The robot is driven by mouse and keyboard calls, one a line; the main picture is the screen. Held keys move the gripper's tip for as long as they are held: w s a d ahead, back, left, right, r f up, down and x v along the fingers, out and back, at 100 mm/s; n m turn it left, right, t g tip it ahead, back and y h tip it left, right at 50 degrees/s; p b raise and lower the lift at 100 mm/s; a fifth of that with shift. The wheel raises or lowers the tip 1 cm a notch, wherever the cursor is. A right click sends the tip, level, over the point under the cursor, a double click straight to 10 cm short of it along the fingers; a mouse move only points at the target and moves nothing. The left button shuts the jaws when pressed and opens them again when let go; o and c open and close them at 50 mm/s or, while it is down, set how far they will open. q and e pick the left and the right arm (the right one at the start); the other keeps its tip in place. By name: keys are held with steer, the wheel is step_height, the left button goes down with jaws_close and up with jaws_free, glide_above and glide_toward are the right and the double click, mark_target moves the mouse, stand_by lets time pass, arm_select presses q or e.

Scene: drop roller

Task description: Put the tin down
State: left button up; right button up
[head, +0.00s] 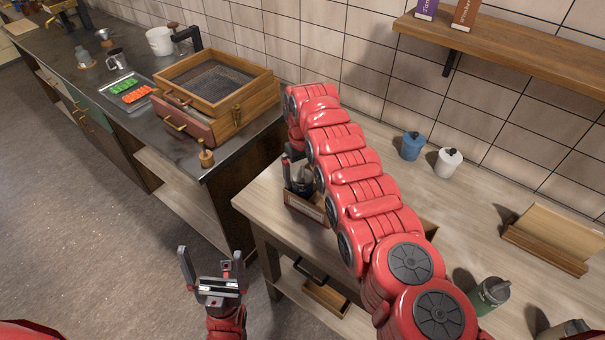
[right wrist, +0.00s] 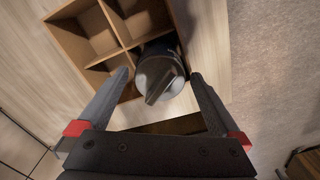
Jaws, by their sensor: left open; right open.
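A dark grey tin with a ridged lid (right wrist: 158,72) stands in a corner compartment of a divided wooden box (right wrist: 97,47) in the right wrist view. My right gripper (right wrist: 160,80) is open, with one finger on each side of the tin and a gap visible beside it. Whether the tin's base rests on the box floor is hidden. In the head view the box (head: 306,207) is at the table's left end, and my right arm covers part of it and the tin (head: 303,182). My left gripper (head: 214,276) is open and empty, in front of the table.
A blue canister (head: 412,146) and a white canister (head: 448,162) stand at the table's back. A wooden stand (head: 555,240) and a green canister (head: 490,294) are at the right. The dark counter (head: 217,160) at left holds a wooden case (head: 215,95). A shelf (head: 510,52) overhangs.

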steer(key=shift+r+p, duration=0.4)
steer(key=shift+r, duration=0.4)
step_height(320, 180, up, 8)
steer(key=shift+f+b, duration=0.1)
steer(key=shift+b, duration=1.1)
step_height(320, 180, up, 4)
steer(key=p, duration=0.3)
steer(key=shift+s+f, duration=0.1)
steer(key=shift+f, duration=0.05)
steer(key=shift+f, duration=0.15)
